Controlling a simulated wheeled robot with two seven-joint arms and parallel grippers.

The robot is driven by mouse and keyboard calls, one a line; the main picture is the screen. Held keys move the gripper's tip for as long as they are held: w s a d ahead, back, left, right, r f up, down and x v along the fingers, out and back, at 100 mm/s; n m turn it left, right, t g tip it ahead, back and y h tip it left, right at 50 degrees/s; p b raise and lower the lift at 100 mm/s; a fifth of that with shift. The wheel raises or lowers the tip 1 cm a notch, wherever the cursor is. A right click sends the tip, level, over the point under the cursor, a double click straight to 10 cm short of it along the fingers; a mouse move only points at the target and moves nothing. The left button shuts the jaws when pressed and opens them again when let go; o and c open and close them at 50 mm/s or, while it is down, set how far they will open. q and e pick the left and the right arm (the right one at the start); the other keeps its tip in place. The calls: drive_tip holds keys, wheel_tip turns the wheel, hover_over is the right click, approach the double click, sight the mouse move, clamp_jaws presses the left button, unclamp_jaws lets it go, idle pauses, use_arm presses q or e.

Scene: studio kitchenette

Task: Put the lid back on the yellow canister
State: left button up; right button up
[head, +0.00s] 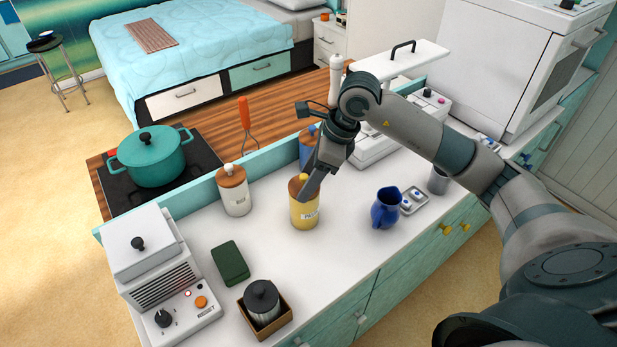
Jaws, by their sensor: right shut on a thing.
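The yellow canister (305,213) stands upright on the white counter, a label on its front. Its brown wooden lid (294,186) with a yellow knob is at the canister's mouth, level as far as I can see. My right gripper (306,184) comes down from above and is shut on the lid at its knob. The fingers hide the right part of the lid, so I cannot tell whether it is fully seated or slightly above the rim. My left gripper is not in view.
A white canister (235,197) stands to the left, and a blue canister (307,150) stands close behind my gripper. A blue pitcher (386,208) is to the right. A green box (230,263) and a dark jar (262,298) are nearer. The counter in front of the yellow canister is clear.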

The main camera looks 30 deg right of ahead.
drive_tip(key=shift+b, duration=0.35)
idle(0.6)
idle(0.3)
drive_tip(key=o, duration=1.6)
drive_tip(key=shift+r, duration=0.1)
drive_tip(key=shift+r+p, duration=1.55)
drive_tip(key=shift+r, duration=1.85)
clamp_jaws()
